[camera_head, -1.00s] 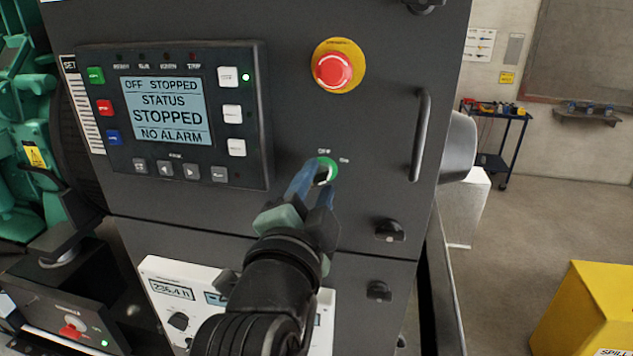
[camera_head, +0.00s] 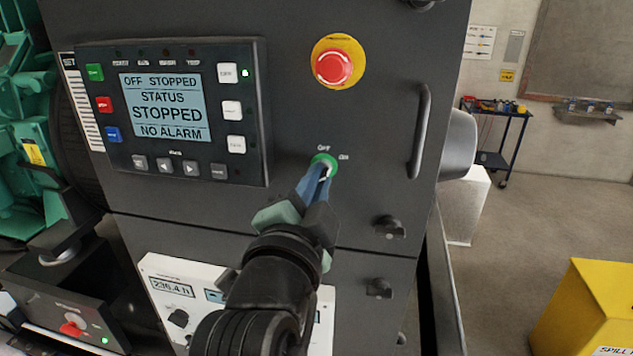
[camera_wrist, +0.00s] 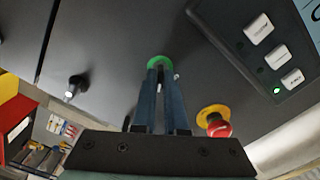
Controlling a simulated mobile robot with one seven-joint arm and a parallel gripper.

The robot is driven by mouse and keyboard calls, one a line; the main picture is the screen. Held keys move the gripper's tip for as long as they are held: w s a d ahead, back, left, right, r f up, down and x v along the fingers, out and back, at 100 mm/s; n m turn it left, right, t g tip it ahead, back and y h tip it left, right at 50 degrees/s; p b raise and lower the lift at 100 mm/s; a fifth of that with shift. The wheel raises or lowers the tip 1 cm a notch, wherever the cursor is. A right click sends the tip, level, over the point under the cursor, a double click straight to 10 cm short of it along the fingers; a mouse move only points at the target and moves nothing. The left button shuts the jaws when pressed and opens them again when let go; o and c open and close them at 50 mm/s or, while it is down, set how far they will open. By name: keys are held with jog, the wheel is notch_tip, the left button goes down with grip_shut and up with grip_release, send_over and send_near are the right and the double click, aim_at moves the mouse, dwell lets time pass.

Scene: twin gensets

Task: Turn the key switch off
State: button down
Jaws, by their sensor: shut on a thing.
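The key switch (camera_head: 325,160) is a green ring with OFF and ON labels on the dark panel, right of the control screen. My gripper (camera_head: 322,172) reaches up to it from below, with its blue fingers closed together on the key at its centre. The fingers hide most of the key, so its angle is hard to tell. In the wrist view the green ring of the key switch (camera_wrist: 160,61) shows just beyond the fingertips (camera_wrist: 160,72), with the key between them.
The controller screen (camera_head: 162,108) reads OFF STOPPED, STATUS STOPPED, NO ALARM. A red emergency stop (camera_head: 334,67) on a yellow base sits above the switch. A door handle (camera_head: 421,130) stands out at right, and dark latches (camera_head: 389,228) lie below right. A white panel (camera_head: 160,268) is below.

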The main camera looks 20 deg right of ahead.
jog(key=n, duration=1.1)
jog(key=shift+p, duration=0.3)
jog(key=shift+n, duration=0.3)
jog(key=c, duration=1)
grip_release()
jog(key=shift+o, duration=0.2)
jog(key=p+v, duration=0.4)
jog(key=v, duration=0.9)
jog(key=shift+p, duration=0.4)
